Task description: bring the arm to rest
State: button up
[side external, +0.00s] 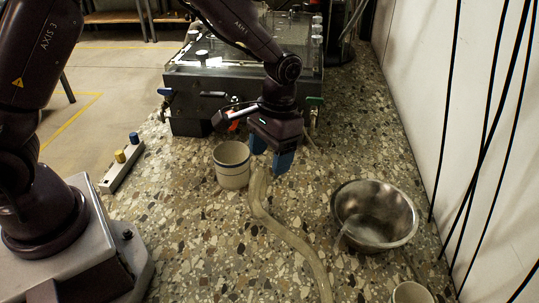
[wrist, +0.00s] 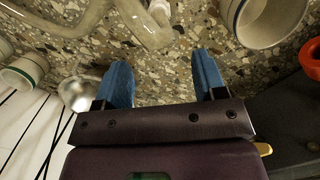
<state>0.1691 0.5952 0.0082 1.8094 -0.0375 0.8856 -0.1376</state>
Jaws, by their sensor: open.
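My gripper (side external: 271,160) hangs above the speckled terrazzo bench, pointing down, just right of a white cup (side external: 231,165). Its two blue fingers are apart with nothing between them. In the wrist view my gripper (wrist: 163,82) shows both blue fingers spread over bare bench. A clear hose (side external: 286,232) lies on the bench, its upper end close below the gripper in the side view. In the wrist view the hose (wrist: 145,25) runs along the top, beyond the fingertips. Whether the fingers touch anything is not visible; they look clear of the hose.
A seepage tank (side external: 205,80) stands behind the gripper. A metal bowl (side external: 375,215) sits at right, and another cup (side external: 411,293) at the lower right edge. A switch strip (side external: 122,168) lies at left. Black cables (side external: 487,130) hang along the right wall.

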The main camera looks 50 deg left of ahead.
jog(key=shift+s+a+f, duration=0.15)
jog(key=shift+s+a, duration=0.05)
jog(key=shift+s, duration=0.75)
jog(key=s+a+r+t, duration=0.3)
jog(key=s+r, duration=0.5)
jog(key=r, duration=0.2)
jog(key=s+a+r+t, duration=0.3)
jog(key=s+r+t, duration=0.1)
jog(key=s+r, duration=0.4)
jog(key=shift+v, duration=1.2)
jog(key=shift+w+a, duration=0.15)
jog(key=shift+w, duration=0.05)
